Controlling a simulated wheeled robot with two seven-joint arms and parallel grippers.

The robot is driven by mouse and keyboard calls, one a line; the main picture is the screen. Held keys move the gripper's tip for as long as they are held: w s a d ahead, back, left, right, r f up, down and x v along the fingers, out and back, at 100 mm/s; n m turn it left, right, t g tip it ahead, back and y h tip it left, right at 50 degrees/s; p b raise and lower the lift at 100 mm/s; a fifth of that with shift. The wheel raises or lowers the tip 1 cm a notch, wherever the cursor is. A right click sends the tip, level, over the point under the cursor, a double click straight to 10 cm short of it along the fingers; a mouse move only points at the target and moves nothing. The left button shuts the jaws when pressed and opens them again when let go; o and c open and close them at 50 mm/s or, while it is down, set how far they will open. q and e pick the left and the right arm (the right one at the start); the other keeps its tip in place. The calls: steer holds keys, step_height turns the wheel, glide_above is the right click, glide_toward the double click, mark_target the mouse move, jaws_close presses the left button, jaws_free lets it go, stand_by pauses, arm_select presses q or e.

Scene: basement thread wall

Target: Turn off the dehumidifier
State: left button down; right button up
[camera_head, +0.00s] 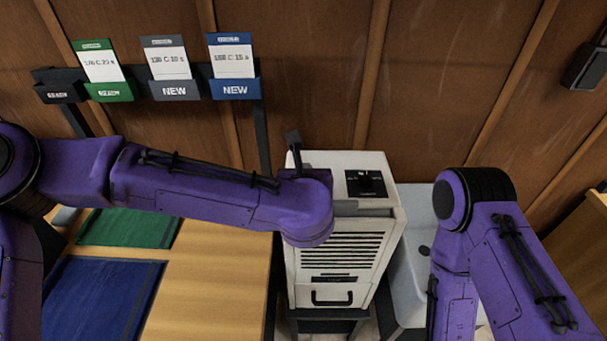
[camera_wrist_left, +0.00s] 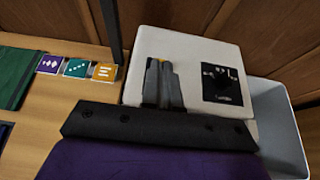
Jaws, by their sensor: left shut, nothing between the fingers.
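The dehumidifier (camera_head: 345,248) is a white box with a louvred front and a dark handle low down. On its top is a black control panel (camera_head: 366,183) with a dark knob; the panel also shows in the left wrist view (camera_wrist_left: 224,84), to the right of my fingers. My left gripper (camera_wrist_left: 163,82) is shut and empty over the top of the dehumidifier, left of the panel and apart from the knob. In the head view my left forearm hides most of this gripper and part of the unit's top left. The knob's exact setting is too small to read. My right gripper is out of view.
A wooden table (camera_head: 205,290) with green and blue mats stands left. A pale basin (camera_head: 408,285) sits right of the dehumidifier, partly behind my right arm. Card holders (camera_head: 175,88) hang on the wooden wall. Small coloured tiles (camera_wrist_left: 76,68) lie on the table.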

arm_select(q)
steer(key=s+r+b, duration=0.1)
steer(key=s+r, duration=0.2)
steer(key=r, duration=0.3)
steer(key=shift+r, duration=0.25)
steer(key=shift+w, duration=0.15)
